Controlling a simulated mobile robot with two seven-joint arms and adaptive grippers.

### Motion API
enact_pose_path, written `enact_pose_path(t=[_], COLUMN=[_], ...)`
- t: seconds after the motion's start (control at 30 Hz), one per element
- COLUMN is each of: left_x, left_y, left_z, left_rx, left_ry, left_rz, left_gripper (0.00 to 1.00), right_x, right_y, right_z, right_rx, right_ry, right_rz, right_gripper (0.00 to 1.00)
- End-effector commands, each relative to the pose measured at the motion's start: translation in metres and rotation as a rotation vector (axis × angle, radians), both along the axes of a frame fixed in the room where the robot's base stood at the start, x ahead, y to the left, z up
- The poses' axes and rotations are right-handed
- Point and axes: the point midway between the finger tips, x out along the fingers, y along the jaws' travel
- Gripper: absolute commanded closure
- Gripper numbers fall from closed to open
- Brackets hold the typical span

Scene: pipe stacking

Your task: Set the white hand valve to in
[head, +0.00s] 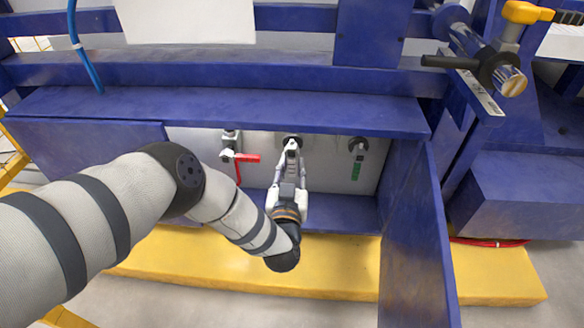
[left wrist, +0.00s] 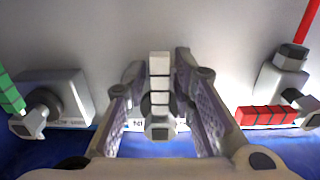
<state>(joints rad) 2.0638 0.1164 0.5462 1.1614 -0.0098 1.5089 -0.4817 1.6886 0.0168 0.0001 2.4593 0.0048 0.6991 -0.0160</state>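The white hand valve (left wrist: 159,128) is on the pale panel inside the blue bay, between a red valve and a green valve. In the left wrist view its white segmented handle (left wrist: 159,78) points up the picture. That view appears turned over compared with the head view. My left gripper (head: 291,150) reaches into the bay and covers most of the white valve in the head view. In the left wrist view its two fingers (left wrist: 158,85) are apart, one on each side of the handle, with small gaps visible. My right gripper does not show.
The red-handled valve (head: 246,158) is left of my gripper and the green-handled valve (head: 357,168) is right. An open blue door (head: 415,245) stands at the right of the bay. A blue ledge (head: 220,108) overhangs it. A yellow base (head: 340,268) runs below.

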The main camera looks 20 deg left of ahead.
Motion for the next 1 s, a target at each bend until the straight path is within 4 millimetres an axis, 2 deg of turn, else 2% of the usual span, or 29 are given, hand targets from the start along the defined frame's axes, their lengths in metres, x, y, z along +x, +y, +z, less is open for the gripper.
enact_pose_path(t=[0.03, 0.07, 0.47, 0.67, 1.0], left_x=[0.000, 0.000, -0.001, -0.002, -0.006], left_y=[0.000, 0.000, 0.001, 0.006, 0.019], left_z=[0.000, 0.000, 0.000, 0.003, 0.006], left_rx=[0.000, 0.000, 0.024, 0.124, 0.385], left_ry=[0.000, 0.000, 0.007, 0.033, 0.109], left_rz=[0.000, 0.000, -0.001, -0.002, -0.001], left_gripper=[0.95, 1.00, 1.00, 1.00, 1.00], right_x=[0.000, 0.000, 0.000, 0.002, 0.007], right_y=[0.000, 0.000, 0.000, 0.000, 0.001], right_z=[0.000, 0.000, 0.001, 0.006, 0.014], right_rx=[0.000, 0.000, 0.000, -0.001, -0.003], right_ry=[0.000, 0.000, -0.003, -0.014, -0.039], right_rz=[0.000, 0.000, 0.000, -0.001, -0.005], right_gripper=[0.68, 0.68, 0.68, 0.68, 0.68])
